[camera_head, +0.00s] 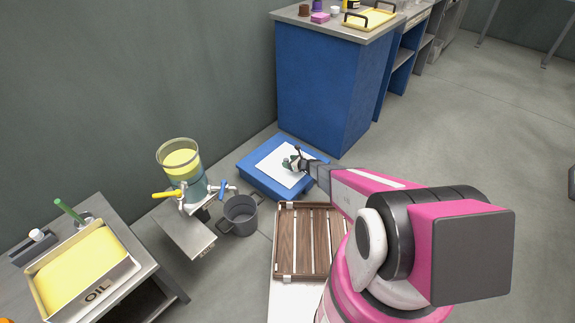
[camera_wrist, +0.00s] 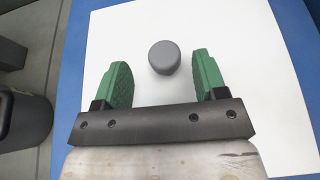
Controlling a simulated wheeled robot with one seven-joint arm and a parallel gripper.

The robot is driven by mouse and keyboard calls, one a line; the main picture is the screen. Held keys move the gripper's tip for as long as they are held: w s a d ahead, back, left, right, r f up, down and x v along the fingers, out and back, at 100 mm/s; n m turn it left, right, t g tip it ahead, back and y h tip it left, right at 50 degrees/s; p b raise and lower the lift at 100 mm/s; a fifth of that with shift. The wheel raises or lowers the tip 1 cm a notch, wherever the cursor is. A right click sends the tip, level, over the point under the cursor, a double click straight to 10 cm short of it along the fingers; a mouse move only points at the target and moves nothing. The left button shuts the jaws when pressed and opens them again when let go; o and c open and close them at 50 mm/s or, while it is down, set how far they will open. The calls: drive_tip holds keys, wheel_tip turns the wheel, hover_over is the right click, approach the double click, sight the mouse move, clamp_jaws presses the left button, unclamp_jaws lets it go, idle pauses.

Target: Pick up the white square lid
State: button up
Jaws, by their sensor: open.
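The white square lid (camera_head: 273,158) lies on top of a blue box (camera_head: 250,175) on the floor. In the wrist view the lid (camera_wrist: 260,70) fills most of the picture, with a grey round knob (camera_wrist: 164,57) at its middle. My gripper (camera_head: 292,162) is over the lid in the head view. In the wrist view the two green fingers of my gripper (camera_wrist: 162,75) are open, one to either side of the knob and a little nearer the bottom of the picture.
A grey pot (camera_head: 240,215) stands left of the blue box. A dispenser with yellow liquid (camera_head: 181,165) is on a metal stand further left. A wooden slatted tray (camera_head: 300,240) lies in front of the box. A blue cabinet (camera_head: 318,85) stands close behind it.

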sight(287, 160)
drive_tip(key=x, duration=0.5)
drive_tip(key=shift+w+d, duration=0.15)
drive_tip(key=shift+w, duration=0.1)
drive_tip(key=shift+c, duration=0.3)
drive_tip(key=c, duration=1)
drive_tip(key=shift+s+r, duration=0.1)
drive_tip(key=shift+c, duration=0.2)
